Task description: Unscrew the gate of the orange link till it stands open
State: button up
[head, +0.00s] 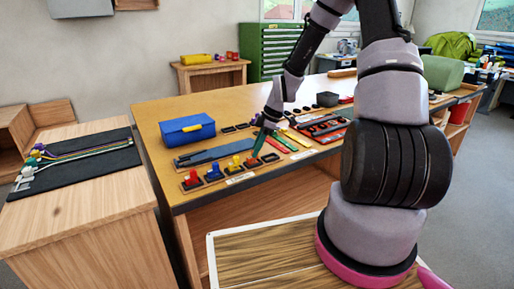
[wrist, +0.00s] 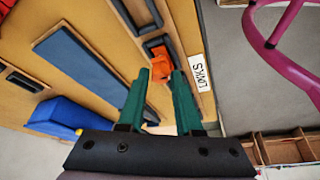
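The orange link (wrist: 161,63) shows in the wrist view as an orange piece with a dark oblong frame beside it, on a wooden strip labelled LINKS. It lies between and just beyond the tips of my two green fingers. My gripper (wrist: 160,76) is open, with a clear gap between the fingers, and I see no firm contact. In the head view my gripper (head: 258,149) points down over the row of coloured links, close to the orange one (head: 252,161). Whether the link's gate is open or closed is too small to tell.
Red (head: 192,181), blue (head: 213,173) and yellow (head: 234,164) pieces stand in the same row. A blue box (head: 187,131) and a long blue-grey bar lie behind on the workbench (head: 160,108). Flat coloured strips lie to the right. A side table with a black mat (head: 85,160) stands left.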

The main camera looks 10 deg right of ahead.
grip_shut()
jog(key=n+g, duration=0.1)
jog(key=n, duration=0.3)
jog(key=shift+w+n+g, duration=0.2)
jog(key=shift+n+g, duration=0.1)
jog(key=shift+g, duration=0.1)
jog(key=shift+r+n+g, duration=0.1)
jog(key=shift+n+g, duration=0.3)
jog(key=shift+n, duration=0.8)
jog(key=n, duration=0.2)
jog(key=n+g+h, duration=0.1)
jog(key=shift+w+a+n, duration=0.15)
jog(key=shift+n, duration=0.25)
jog(key=n+g+h, duration=0.1)
jog(key=n, duration=0.2)
